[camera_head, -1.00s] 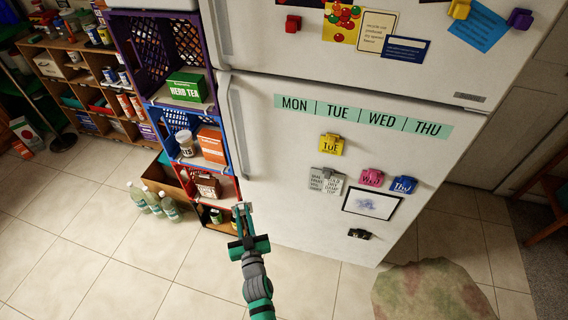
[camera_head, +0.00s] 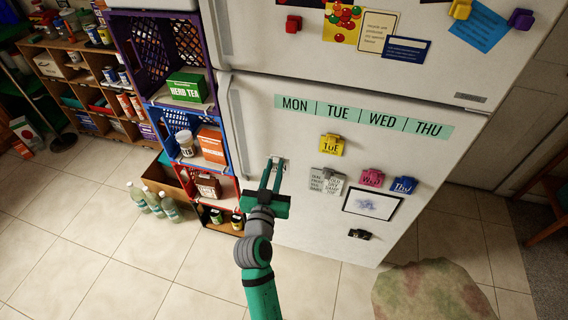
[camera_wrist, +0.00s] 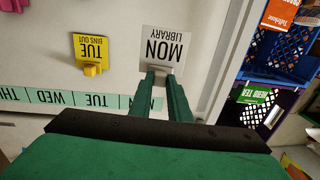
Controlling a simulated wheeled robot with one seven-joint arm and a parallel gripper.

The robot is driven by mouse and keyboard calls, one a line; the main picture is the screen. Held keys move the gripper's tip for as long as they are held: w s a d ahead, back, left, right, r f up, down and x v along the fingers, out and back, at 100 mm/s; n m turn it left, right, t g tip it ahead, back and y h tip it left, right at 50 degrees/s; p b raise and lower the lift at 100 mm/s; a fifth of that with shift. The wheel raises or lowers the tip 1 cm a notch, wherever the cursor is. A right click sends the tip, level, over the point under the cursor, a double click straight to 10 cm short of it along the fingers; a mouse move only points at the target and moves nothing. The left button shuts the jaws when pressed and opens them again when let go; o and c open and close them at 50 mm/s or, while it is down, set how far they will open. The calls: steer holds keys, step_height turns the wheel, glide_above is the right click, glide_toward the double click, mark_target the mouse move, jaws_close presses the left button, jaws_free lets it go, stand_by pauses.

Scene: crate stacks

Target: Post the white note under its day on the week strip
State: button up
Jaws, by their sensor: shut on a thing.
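The white note (camera_wrist: 166,44) reads MON LIBRARY, upside down in the wrist view, with a small grey clip at its edge. My gripper (camera_wrist: 160,76) is shut on it by that clip. In the head view my gripper (camera_head: 277,171) and the small pale note (camera_head: 280,161) are in front of the fridge door, below and left of the strip's MON end. I cannot tell whether the note touches the door. The teal week strip (camera_head: 362,117) reads MON, TUE, WED, THU. In the wrist view the strip (camera_wrist: 72,99) runs left, its MON end partly behind my fingers.
The yellow TUE note (camera_head: 331,145) hangs under TUE. Grey-clipped notes (camera_head: 327,181), a pink WED note (camera_head: 371,177), a blue THU note (camera_head: 403,185) and a framed picture (camera_head: 373,203) are lower on the door. Crates (camera_head: 187,118) stand left of the fridge. The door under MON is clear.

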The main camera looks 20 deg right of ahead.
step_height(320, 180, up, 4)
steer(key=s+d+m+h, duration=0.1)
steer(key=s+d+h, duration=0.1)
steer(key=d, duration=0.1)
steer(key=shift+g, duration=0.4)
steer(key=shift+w+a+f+x, duration=0.1)
steer(key=shift+x, duration=1.45)
steer(key=shift+w+a+f+x, duration=0.1)
steer(key=shift+x, duration=1.45)
steer(key=shift+a+f+x, duration=0.1)
steer(key=shift+x, duration=1.4)
steer(key=shift+w+d, duration=0.25)
steer(key=o, duration=0.9)
steer(key=shift+s+a, duration=0.1)
steer(key=v, duration=0.6)
steer(key=shift+s+a, duration=0.2)
steer(key=shift+s, duration=0.1)
